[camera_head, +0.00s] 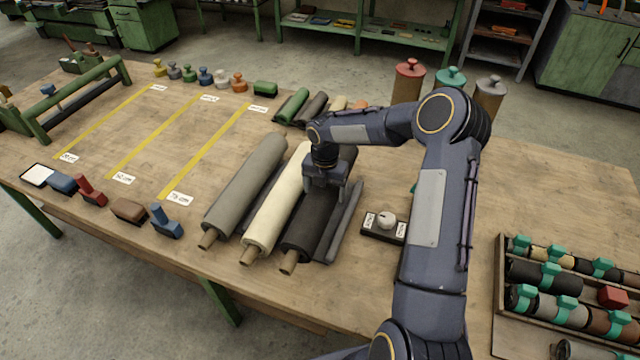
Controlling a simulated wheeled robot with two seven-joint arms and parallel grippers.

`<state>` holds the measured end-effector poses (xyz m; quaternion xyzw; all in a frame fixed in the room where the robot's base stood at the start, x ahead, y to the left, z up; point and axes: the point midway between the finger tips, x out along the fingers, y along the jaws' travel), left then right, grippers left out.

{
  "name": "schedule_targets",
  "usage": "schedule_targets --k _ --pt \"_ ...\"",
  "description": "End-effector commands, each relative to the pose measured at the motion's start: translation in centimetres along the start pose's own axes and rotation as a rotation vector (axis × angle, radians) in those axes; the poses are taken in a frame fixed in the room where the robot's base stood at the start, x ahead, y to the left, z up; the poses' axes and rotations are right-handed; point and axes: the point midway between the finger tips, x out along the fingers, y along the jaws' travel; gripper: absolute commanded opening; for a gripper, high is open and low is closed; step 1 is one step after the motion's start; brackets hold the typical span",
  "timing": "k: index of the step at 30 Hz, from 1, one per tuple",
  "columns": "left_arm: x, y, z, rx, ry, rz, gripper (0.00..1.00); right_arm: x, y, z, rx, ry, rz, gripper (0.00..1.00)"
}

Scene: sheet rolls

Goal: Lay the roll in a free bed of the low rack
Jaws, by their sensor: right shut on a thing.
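The right gripper (326,185) points down and is shut on the black roll (306,228), covering part of its middle. The black roll has a brown core end (289,261) showing at the front. It lies at or just above the rightmost bed of the low rack, beside the rack's dark grey rail (345,220); I cannot tell if it rests there fully. A cream roll (275,210) lies next to it on the left, and a grey roll (245,185) lies left of that. My left gripper is not in view.
A tray (501,290) of small rolls with teal clips stands at the right. A small dial block (384,226) sits right of the rack. Yellow strips (150,138) mark the open left tabletop.

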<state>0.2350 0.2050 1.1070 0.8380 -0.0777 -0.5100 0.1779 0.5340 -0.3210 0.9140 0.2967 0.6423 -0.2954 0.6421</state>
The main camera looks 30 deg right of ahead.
Motion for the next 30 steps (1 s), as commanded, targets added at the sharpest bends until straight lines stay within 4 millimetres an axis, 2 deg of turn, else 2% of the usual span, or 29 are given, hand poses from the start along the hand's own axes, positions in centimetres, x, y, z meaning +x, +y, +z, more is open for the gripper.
schedule_targets --k 5,13,29,30 --pt "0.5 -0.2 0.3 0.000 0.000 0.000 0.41 0.5 -0.3 -0.2 -0.001 -0.005 0.004 0.10" --pt "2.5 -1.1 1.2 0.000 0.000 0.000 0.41 3.6 -0.6 -0.3 0.000 -0.005 0.006 0.10" --pt "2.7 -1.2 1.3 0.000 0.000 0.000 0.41 4.2 -0.6 -0.3 0.000 -0.005 0.005 0.10" --pt "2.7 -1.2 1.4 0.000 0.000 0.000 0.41 4.5 -0.7 -0.4 0.000 0.000 0.000 0.82"
